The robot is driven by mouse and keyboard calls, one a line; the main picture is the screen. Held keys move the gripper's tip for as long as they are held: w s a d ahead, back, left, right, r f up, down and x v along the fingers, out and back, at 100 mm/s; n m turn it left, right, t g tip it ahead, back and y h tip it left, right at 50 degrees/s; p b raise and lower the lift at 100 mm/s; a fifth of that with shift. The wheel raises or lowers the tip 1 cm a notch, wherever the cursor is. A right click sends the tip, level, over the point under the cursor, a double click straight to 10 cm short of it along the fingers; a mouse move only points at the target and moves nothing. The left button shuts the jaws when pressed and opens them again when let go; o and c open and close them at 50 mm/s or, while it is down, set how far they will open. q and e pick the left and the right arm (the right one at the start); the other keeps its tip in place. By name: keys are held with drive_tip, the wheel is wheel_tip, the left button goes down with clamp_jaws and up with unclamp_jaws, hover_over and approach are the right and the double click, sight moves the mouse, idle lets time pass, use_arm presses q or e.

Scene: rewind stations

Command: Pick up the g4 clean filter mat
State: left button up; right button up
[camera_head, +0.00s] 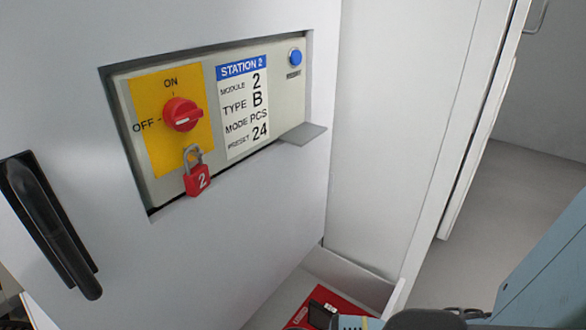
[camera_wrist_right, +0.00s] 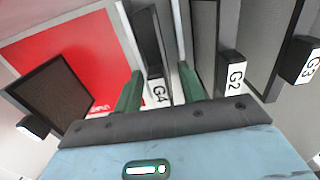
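The g4 clean filter mat shows in the right wrist view as a thin dark framed panel (camera_wrist_right: 148,42) seen nearly edge-on, with a white end tab (camera_wrist_right: 160,92) marked G4. My right gripper (camera_wrist_right: 160,88) has its two green fingers on either side of this tab. Gaps show between the fingers and the tab, so it is open around it. How deep the fingers reach is hard to tell. In the head view only part of my right arm shows at the bottom and right. My left gripper is in neither view.
Mats tagged G2 (camera_wrist_right: 231,72) and G3 (camera_wrist_right: 305,65) stand close on the right. A tilted dark framed mat (camera_wrist_right: 55,92) lies left, over a red area (camera_wrist_right: 85,55). In the head view, a Station 2 panel (camera_head: 243,140) carries a red padlock (camera_head: 197,180); a black handle (camera_head: 50,222) is left.

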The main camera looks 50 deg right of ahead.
drive_tip(key=shift+f, duration=0.4)
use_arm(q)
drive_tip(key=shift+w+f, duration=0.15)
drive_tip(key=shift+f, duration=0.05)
use_arm(e)
drive_tip(key=shift+r, duration=0.15)
drive_tip(key=c, duration=0.7)
clamp_jaws()
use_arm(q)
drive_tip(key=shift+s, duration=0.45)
